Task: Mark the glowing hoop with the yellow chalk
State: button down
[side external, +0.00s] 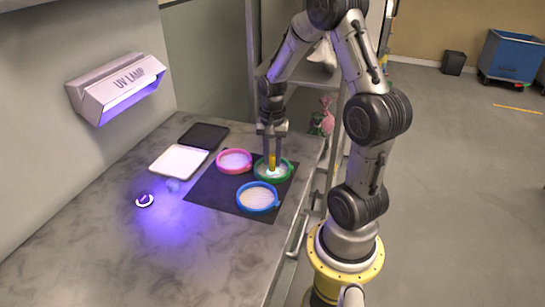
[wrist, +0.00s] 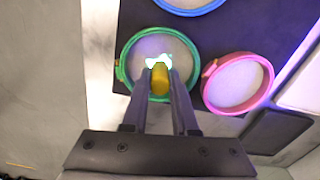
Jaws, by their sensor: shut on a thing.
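My gripper (side external: 272,160) is shut on the yellow chalk (side external: 272,160), which is held upright above the green hoop (side external: 286,176). In the wrist view my gripper (wrist: 160,82) has the chalk (wrist: 159,80) between its fingertips, over the green hoop (wrist: 121,76). A bright whitish glow (wrist: 152,62) shows on the pale cloth inside the green hoop, right by the chalk tip. I cannot tell whether the tip touches the cloth. The pink hoop (side external: 234,161) and the blue hoop (side external: 258,197) lie beside it and show no glow.
The hoops lie on a dark mat (side external: 211,190) on the grey counter (side external: 180,260). A white tray (side external: 178,161) and a black tray (side external: 204,136) lie behind. A UV lamp (side external: 117,86) hangs on the wall, and a small round object (side external: 145,201) sits in purple light. The front counter is clear.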

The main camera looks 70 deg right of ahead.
dwell(0.4)
jog(key=shift+r, duration=3.5)
